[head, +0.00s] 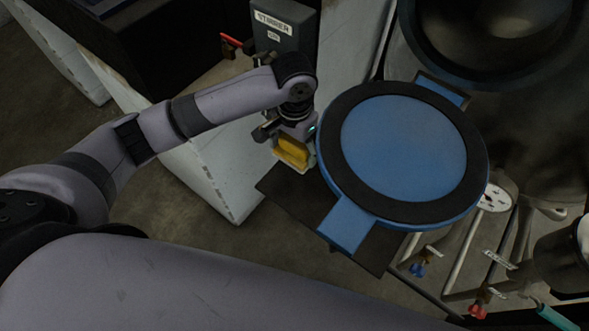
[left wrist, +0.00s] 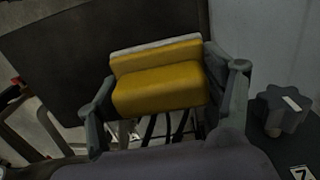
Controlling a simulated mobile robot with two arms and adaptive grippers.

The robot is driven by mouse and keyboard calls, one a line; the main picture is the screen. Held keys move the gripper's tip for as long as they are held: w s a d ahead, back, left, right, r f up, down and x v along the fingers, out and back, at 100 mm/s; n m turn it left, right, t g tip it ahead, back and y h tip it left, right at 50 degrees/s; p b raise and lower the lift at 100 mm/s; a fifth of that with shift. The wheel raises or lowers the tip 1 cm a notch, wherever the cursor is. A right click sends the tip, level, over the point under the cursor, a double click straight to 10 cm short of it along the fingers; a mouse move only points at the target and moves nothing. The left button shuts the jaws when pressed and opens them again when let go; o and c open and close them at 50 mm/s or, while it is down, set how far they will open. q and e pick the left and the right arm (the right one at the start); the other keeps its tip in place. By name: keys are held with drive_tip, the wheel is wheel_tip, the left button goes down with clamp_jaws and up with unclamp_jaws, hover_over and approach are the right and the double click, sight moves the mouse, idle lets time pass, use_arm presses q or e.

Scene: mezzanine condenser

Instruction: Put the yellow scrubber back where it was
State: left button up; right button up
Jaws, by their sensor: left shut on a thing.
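The yellow scrubber (head: 291,152) is in my left gripper (head: 288,140), left of the round blue disc with a black ring. In the left wrist view the scrubber (left wrist: 160,85) is a yellow block with a pale strip along its far edge. It sits between the two grey fingers of my left gripper (left wrist: 165,95), which are shut on it. In the head view it shows above the near-left part of a dark flat plate (head: 290,190); I cannot tell whether it touches the plate. My right gripper is not in view.
The blue disc (head: 405,148) takes up the middle right. A grey box labelled STIRRER (head: 284,40) with a red lever (head: 231,41) stands behind my gripper. A pale panel (head: 205,185) is at the left. Labelled valves, one red (head: 478,311), are at lower right.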

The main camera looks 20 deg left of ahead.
sight(294, 178)
use_arm(q)
wheel_tip(294, 178, down, 11)
drive_tip(key=shift+f+p, duration=0.15)
drive_tip(key=shift+p, duration=0.25)
drive_tip(key=shift+f, duration=0.1)
drive_tip(key=o, duration=1.1)
wheel_tip(294, 178, up, 12)
drive_tip(key=shift+r+b, duration=0.15)
drive_tip(key=shift+b, duration=0.35)
drive_tip(key=shift+d, duration=0.1)
